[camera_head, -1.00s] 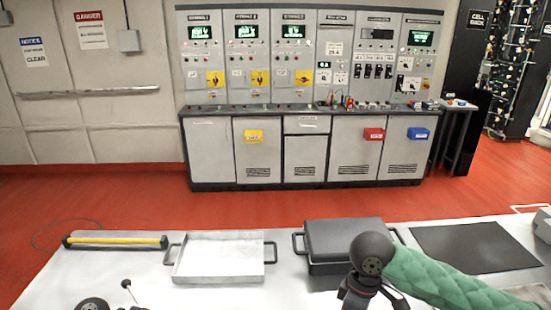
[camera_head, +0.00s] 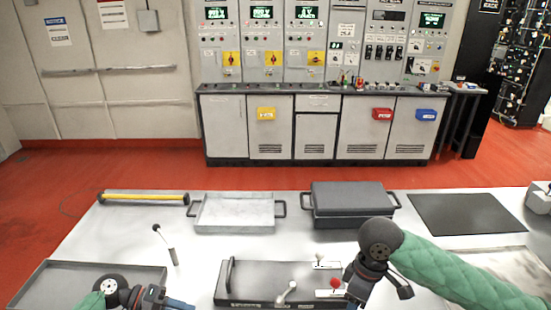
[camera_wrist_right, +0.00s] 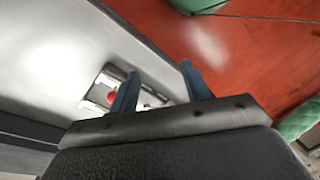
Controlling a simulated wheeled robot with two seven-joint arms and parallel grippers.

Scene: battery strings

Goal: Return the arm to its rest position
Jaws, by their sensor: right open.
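My right arm, in a green quilted sleeve, reaches in from the right of the head view. Its gripper (camera_head: 372,290) hangs beside a dark tray or panel (camera_head: 240,290) at the front edge of the table, apparently above it. In the right wrist view the right gripper (camera_wrist_right: 158,85) shows two blue fingers spread apart with nothing between them. My left gripper (camera_head: 170,301) is low at the bottom left of the head view. It is partly cut off, and its fingertips are not clear.
The white table holds a grey tray (camera_head: 90,267), a silver tray (camera_head: 235,212), a black lidded box (camera_head: 348,200), a black mat (camera_head: 462,216) and a yellow-barred tool (camera_head: 143,197). A red knob (camera_head: 335,282) and small levers are beside my right gripper. Cabinets (camera_head: 265,140) stand behind.

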